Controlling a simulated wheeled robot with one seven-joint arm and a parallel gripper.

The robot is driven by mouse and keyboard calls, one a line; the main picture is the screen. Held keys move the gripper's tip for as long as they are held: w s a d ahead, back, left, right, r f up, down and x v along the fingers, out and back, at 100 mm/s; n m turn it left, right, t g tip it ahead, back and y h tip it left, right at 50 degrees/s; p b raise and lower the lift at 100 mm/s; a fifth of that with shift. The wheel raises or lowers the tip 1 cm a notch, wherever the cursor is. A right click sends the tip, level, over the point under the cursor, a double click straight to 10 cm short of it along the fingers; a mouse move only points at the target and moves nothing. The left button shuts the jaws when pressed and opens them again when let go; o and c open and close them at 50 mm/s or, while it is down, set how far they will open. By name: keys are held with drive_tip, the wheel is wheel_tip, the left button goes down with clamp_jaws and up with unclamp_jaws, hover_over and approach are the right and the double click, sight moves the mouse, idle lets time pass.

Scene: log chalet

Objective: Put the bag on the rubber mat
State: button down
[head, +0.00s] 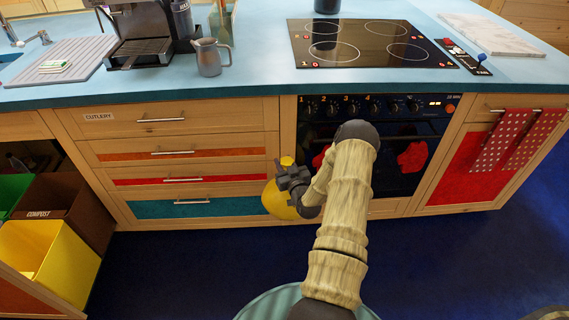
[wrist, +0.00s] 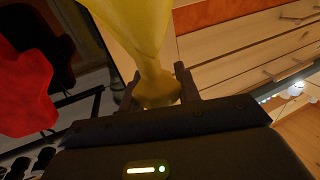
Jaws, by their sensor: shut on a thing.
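A yellow bag (head: 276,203) hangs from my gripper (head: 287,172) in front of the drawers, left of the oven. In the wrist view the bag (wrist: 150,35) is gathered at a narrow neck, and my gripper (wrist: 159,90) is shut on it there, with the fingers on either side. My gripper is below the counter's height. A pale grey ribbed mat (head: 85,52), which looks like the rubber mat, lies on the far left of the blue counter, beside the sink. A small cloth or sponge stack (head: 55,66) lies on it.
A coffee machine (head: 140,45) and a metal jug (head: 209,58) stand on the counter right of the mat. A black hob (head: 370,45) is further right. The counter's front edge (head: 150,99) lies above my gripper. Open bins (head: 50,262) stand at lower left.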

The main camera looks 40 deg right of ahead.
wheel_tip(320, 180, down, 30)
drive_tip(key=b, duration=2.9)
drive_tip(key=shift+d, duration=0.1)
